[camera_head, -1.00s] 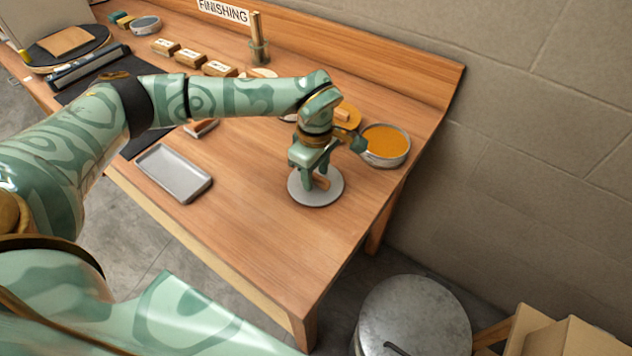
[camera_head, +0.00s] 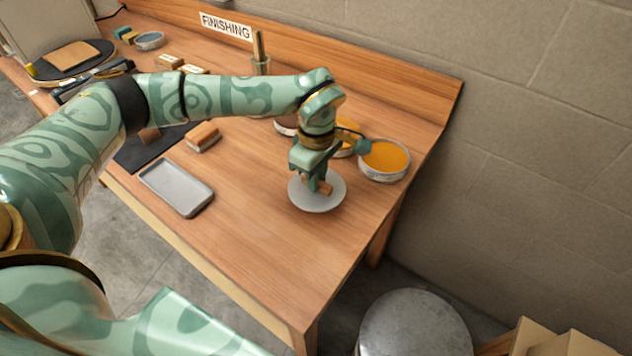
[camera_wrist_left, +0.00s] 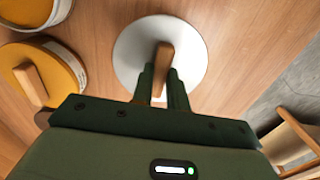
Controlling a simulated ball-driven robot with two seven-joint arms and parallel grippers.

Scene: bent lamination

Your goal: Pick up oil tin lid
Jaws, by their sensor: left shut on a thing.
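The lid (camera_head: 317,200) is a pale grey disc with a wooden grip bar across its top. My left gripper (camera_head: 318,182) points down over it and is shut on the wooden bar. In the left wrist view, the two dark fingers (camera_wrist_left: 162,82) close around the bar (camera_wrist_left: 164,62), with the disc (camera_wrist_left: 190,40) beneath them. The disc looks level and appears to be slightly above the table. My right gripper is not in view.
An open tin with orange contents (camera_head: 385,160) stands right of the lid; other round tins are partly behind my arm. A grey tray (camera_head: 176,188) lies to the left. The bench (camera_head: 265,255) is clear in front. A metal drum top (camera_head: 415,330) is below right.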

